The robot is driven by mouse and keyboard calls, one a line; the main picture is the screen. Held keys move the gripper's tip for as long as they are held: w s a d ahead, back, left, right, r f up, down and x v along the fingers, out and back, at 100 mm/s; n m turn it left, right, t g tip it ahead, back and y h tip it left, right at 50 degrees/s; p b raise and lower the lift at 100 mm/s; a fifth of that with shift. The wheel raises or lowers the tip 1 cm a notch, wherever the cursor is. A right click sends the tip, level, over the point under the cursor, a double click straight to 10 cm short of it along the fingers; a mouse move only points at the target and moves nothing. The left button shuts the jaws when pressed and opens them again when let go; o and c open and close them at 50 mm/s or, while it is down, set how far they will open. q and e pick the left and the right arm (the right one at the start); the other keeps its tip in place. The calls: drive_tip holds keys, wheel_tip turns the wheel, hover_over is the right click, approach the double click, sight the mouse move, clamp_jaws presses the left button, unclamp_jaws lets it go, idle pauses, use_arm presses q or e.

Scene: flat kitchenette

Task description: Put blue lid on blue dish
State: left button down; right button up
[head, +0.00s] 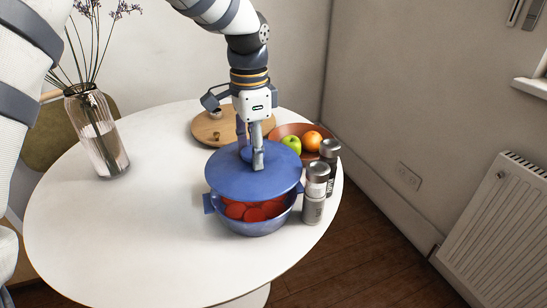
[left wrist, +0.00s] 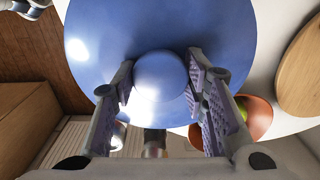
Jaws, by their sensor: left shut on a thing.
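The blue lid (head: 240,180) is held over the blue dish (head: 262,226), and the dish's front opening still shows red pieces inside below the lid's rim. My left gripper (head: 250,160) is shut on the lid's round knob. In the left wrist view the blue lid (left wrist: 220,40) fills the upper middle, with its knob between the two fingers of the left gripper (left wrist: 160,95). The lid hides the back of the dish; whether it touches the rim there I cannot tell. My right gripper is not in view.
Two shakers (head: 314,194) stand close to the right of the dish. Behind are a bowl (head: 281,131) with an apple and an orange, and a round wooden board (head: 205,128). A glass vase (head: 98,135) stands at left. The table's (head: 120,230) front left is clear.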

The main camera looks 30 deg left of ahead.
use_arm(q)
drive_tip(key=f, duration=0.2)
drive_tip(key=shift+s+a+f, duration=0.1)
drive_tip(key=shift+a+f, duration=0.1)
drive_tip(key=shift+f, duration=0.1)
drive_tip(key=shift+f+b, duration=0.35)
drive_tip(key=shift+f, duration=0.95)
drive_tip(key=shift+d+f, duration=0.1)
drive_tip(key=shift+f, duration=0.3)
idle(0.3)
drive_tip(key=c, duration=0.9)
unclamp_jaws()
wheel_tip(320, 180, up, 12)
